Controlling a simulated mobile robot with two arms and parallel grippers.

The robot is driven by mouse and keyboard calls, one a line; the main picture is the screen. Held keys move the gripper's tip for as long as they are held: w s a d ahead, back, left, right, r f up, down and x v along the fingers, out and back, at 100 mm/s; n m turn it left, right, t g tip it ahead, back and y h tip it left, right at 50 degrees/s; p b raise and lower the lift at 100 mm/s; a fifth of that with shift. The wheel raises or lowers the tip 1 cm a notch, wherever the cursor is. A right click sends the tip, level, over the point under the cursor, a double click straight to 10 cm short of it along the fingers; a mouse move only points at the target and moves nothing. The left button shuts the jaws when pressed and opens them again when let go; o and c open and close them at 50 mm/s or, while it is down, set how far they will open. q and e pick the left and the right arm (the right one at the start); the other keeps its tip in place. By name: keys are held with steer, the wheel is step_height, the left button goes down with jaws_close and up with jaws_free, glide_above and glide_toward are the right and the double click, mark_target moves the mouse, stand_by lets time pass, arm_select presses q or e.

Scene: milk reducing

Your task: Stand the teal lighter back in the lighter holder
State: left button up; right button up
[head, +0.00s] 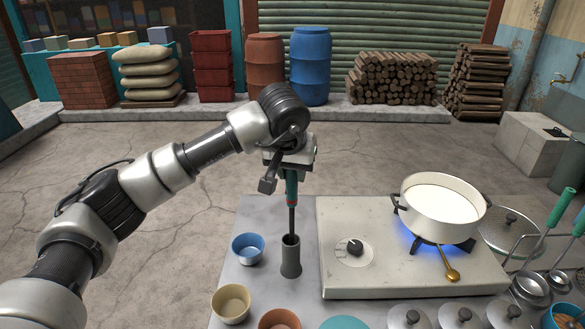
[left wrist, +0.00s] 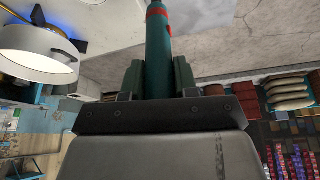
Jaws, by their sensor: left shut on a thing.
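My left gripper (head: 290,172) is shut on the teal lighter (head: 291,188), which has a teal handle, a red band and a dark rod pointing down. The lighter is upright. The lighter holder (head: 291,257) is a grey cylinder on the table, directly below it. The rod's lower end meets the holder's mouth in the head view; I cannot tell whether it is inside or just above. In the left wrist view the teal handle (left wrist: 158,50) stands between the two fingers, with the red band near the top edge. My right gripper is not in view.
The stove (head: 400,270) stands right of the holder, with a white pot (head: 438,218) of milk over a blue flame. A blue bowl (head: 248,248) is close left of the holder. A cream bowl (head: 231,303) and several lidded pots are in front.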

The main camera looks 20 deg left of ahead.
arm_select(q)
steer(key=o, duration=0.9)
steer(key=shift+o, duration=0.5)
steer(key=b+v, duration=0.1)
steer(key=v, duration=1)
steer(key=shift+b, duration=0.3)
